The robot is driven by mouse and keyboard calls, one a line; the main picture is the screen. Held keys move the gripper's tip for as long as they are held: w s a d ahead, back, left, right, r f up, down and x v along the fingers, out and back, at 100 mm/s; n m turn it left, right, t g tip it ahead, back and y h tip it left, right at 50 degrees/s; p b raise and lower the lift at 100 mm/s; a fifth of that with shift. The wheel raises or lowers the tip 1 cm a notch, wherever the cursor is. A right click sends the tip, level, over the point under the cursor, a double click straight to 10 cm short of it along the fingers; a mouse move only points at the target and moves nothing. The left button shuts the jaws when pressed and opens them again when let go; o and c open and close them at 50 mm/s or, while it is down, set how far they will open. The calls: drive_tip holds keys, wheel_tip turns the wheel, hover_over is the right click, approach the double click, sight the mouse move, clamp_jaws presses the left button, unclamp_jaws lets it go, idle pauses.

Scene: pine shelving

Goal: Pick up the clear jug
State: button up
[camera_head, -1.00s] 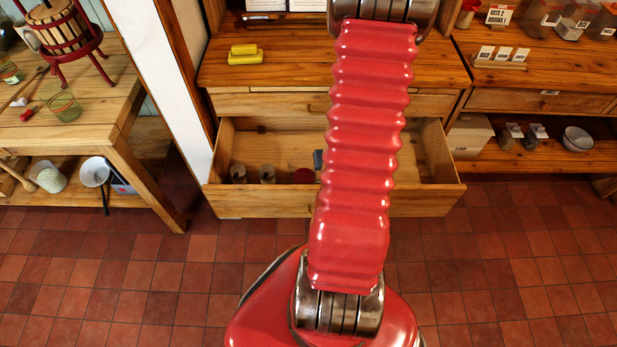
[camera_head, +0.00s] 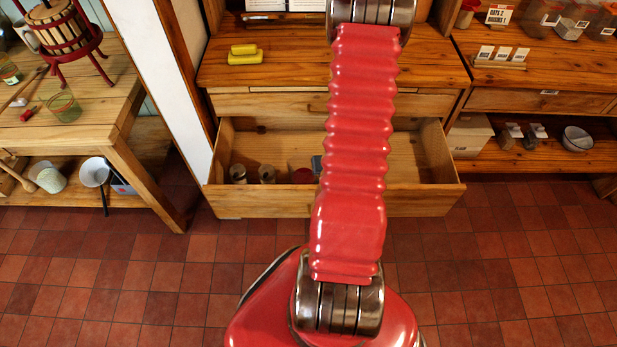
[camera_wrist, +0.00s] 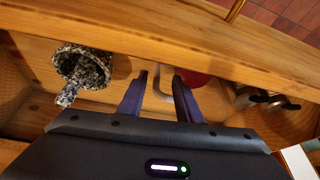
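My gripper (camera_wrist: 159,88) is open in the wrist view, its two dark fingers apart and pointing into the open drawer (camera_head: 350,203). A pale grey curved piece (camera_wrist: 163,97) shows between the fingers, beside a red round thing (camera_wrist: 194,77). It may be a handle, but I cannot tell whether it belongs to a clear jug. No clear jug can be made out for certain. In the head view my arm hides the gripper and part of the drawer. The red thing also shows in the head view (camera_head: 303,175).
A speckled mortar-like vessel (camera_wrist: 82,68) lies left of the fingers in the wrist view; small jars (camera_wrist: 262,98) are at right. The drawer's wooden wall (camera_wrist: 190,45) runs close by. Yellow blocks (camera_head: 244,54) sit on the counter above. The tiled floor in front is clear.

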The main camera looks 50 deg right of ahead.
drive_tip(key=shift+f, duration=0.1)
drive_tip(key=shift+d+x, duration=0.2)
drive_tip(key=shift+x, duration=2.3)
drive_tip(key=shift+s, duration=0.1)
drive_tip(key=shift+c, duration=0.3)
clamp_jaws()
